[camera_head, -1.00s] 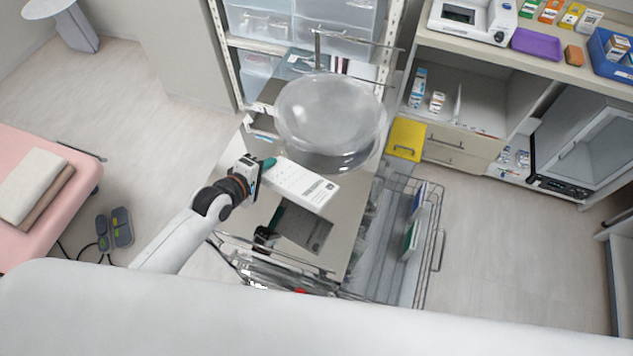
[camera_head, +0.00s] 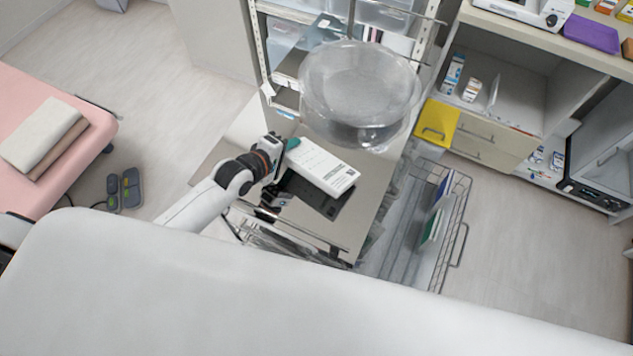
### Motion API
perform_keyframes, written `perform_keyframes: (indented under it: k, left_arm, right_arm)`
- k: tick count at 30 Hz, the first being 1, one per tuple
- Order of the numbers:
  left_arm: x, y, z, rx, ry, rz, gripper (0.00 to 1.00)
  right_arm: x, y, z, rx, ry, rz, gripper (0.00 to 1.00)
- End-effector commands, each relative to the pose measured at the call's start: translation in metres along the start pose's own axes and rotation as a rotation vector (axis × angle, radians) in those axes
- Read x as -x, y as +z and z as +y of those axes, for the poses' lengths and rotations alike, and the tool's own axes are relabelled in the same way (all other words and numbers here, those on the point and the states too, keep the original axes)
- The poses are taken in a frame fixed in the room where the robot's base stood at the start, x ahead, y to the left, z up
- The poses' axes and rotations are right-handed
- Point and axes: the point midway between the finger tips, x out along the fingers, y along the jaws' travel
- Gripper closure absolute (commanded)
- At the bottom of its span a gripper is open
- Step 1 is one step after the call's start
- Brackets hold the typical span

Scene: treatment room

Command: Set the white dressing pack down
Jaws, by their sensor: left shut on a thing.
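The white dressing pack (camera_head: 323,166) is a flat white box with print and a barcode at its right end. My left gripper (camera_head: 286,150) comes in from the left and is shut on the pack's left end. The pack is over the metal cart top (camera_head: 365,195), partly covering a dark flat tray or pad (camera_head: 318,199). I cannot tell whether the pack touches the surface below. My right gripper is not in view.
A clear round basin (camera_head: 358,90) on a stand is just behind the pack. A wire basket (camera_head: 440,215) hangs at the cart's right. A yellow box (camera_head: 437,122) and open cabinet stand farther right. A pink bed (camera_head: 50,120) is at left.

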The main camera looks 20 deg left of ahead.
Motion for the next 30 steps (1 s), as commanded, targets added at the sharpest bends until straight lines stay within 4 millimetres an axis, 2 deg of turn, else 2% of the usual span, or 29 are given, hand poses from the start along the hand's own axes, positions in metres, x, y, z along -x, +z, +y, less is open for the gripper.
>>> perform_keyframes:
  k: [4,13,14,16,24,30]
  left_arm:
    - [-0.006,0.0,0.011,0.001,-0.002,0.0,1.0]
    - [-0.007,0.0,0.012,0.0,-0.002,0.0,1.0]
    - [-0.007,0.0,0.012,0.0,-0.002,0.0,0.77]
    - [-0.007,0.0,0.012,0.0,-0.002,0.0,0.66]
    - [-0.006,0.0,0.011,0.0,-0.001,0.0,0.66]
    - [0.015,0.0,0.008,0.002,0.001,0.0,0.66]
  right_arm:
    - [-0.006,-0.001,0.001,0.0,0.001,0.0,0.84]
    - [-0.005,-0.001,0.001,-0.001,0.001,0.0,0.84]
    - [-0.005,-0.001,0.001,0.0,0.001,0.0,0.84]
    - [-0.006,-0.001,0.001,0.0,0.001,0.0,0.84]
    - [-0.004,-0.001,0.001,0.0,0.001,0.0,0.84]
    - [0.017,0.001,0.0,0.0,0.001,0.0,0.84]
